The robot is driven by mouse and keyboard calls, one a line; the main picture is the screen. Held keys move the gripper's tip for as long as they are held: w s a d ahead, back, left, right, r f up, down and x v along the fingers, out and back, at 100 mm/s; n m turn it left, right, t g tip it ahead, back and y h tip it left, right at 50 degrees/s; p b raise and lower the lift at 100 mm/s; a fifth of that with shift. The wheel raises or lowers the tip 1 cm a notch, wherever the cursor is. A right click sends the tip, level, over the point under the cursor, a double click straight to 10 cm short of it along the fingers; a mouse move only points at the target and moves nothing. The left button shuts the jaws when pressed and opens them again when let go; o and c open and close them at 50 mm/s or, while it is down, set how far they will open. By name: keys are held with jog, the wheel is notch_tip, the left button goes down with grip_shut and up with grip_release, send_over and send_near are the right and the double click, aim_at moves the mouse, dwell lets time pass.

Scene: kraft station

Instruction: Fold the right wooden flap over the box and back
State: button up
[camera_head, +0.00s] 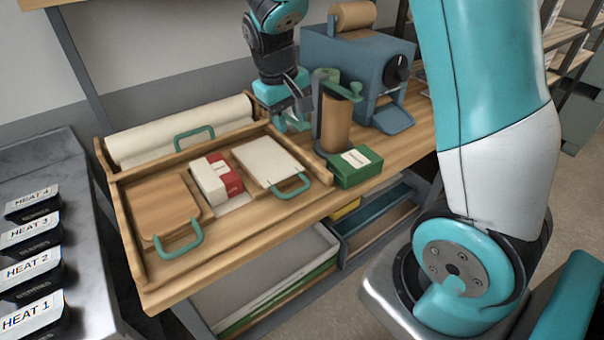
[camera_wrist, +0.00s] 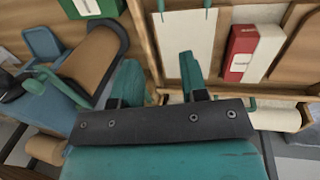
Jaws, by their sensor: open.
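The right flap (camera_head: 268,160) lies flat and outward to the right of the box, with a pale sheet-like face and a green handle (camera_head: 290,186) at its front edge. It also shows in the wrist view (camera_wrist: 186,40). The red and white box (camera_head: 217,179) sits in the middle of the wooden tray; it also shows in the wrist view (camera_wrist: 255,53). The left flap (camera_head: 160,208) is plain brown wood and lies flat. My gripper (camera_head: 294,122) is open and empty near the tray's back right corner. In the wrist view its fingers (camera_wrist: 163,68) are near the tray's side rail.
A brown roll on a stand (camera_head: 335,122) and a blue machine (camera_head: 358,62) stand close right of my gripper. A green box (camera_head: 355,167) sits by the tray's right rail. A white roll (camera_head: 180,130) lies along the back. HEAT-labelled items (camera_head: 30,270) stand at left.

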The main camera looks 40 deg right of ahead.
aim_at(303, 176)
jog(key=d+f, duration=0.1)
jog(key=f, duration=0.4)
jog(key=d+f+p, duration=0.1)
jog(key=f, duration=0.5)
jog(key=d+f+p, duration=0.1)
jog(key=f, duration=0.4)
jog(key=shift+s+d+f, duration=0.1)
jog(key=shift+d+f, duration=0.05)
jog(key=shift+f, duration=0.2)
grip_shut()
